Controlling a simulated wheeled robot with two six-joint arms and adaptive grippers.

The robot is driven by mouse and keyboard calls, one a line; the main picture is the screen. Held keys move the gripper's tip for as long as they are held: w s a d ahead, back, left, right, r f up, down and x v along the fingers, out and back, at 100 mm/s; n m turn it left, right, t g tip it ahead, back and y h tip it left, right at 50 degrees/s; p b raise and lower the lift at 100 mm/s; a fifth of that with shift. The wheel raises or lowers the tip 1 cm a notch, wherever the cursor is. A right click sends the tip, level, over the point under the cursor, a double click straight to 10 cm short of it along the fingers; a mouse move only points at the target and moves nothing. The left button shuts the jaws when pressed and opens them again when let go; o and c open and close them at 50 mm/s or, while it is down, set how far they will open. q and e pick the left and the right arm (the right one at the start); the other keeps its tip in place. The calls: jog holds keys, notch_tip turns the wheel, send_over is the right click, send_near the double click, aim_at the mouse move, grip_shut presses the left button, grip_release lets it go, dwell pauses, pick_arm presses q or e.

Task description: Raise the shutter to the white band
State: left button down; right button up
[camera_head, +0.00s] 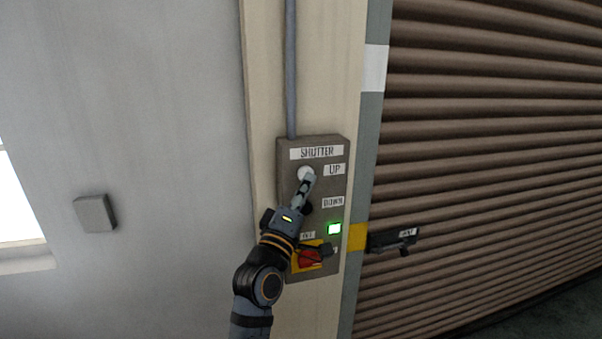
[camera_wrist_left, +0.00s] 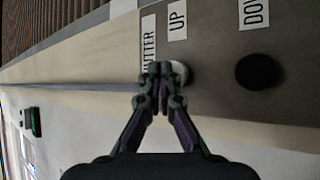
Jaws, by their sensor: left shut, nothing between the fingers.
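The shutter control box (camera_head: 330,150) is on a beige post and carries UP and DOWN labels. My left gripper (camera_head: 308,180) is shut and empty, with its fingertips at the white UP button (camera_head: 304,173). In the left wrist view the fingertips (camera_wrist_left: 160,70) overlap the UP button (camera_wrist_left: 180,73); I cannot tell whether they press it. The black DOWN button (camera_wrist_left: 258,71) is beside it. A green lamp (camera_head: 334,228) is lit. The brown slatted shutter (camera_head: 490,120) fills the right side. The white band (camera_head: 375,68) is high on the grey guide rail. My right gripper is not in view.
A red switch (camera_head: 309,258) on a yellow plate sits low on the box, partly behind my left arm. A yellow band (camera_head: 357,237) marks the rail, with a dark labelled bracket (camera_head: 393,240) beside it. A conduit (camera_head: 291,70) runs up from the box.

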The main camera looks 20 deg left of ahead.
pick_arm(q)
jog(key=shift+d, duration=0.4)
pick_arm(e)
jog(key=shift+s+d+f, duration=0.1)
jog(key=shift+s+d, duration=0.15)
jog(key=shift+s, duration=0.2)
pick_arm(q)
jog(key=shift+a, duration=0.2)
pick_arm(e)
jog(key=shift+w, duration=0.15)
pick_arm(q)
jog(key=shift+d, duration=0.1)
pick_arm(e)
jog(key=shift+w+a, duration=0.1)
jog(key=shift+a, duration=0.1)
pick_arm(q)
jog(key=shift+w+a+p, duration=0.3)
jog(key=shift+w+p, duration=0.05)
jog(key=shift+p, duration=0.1)
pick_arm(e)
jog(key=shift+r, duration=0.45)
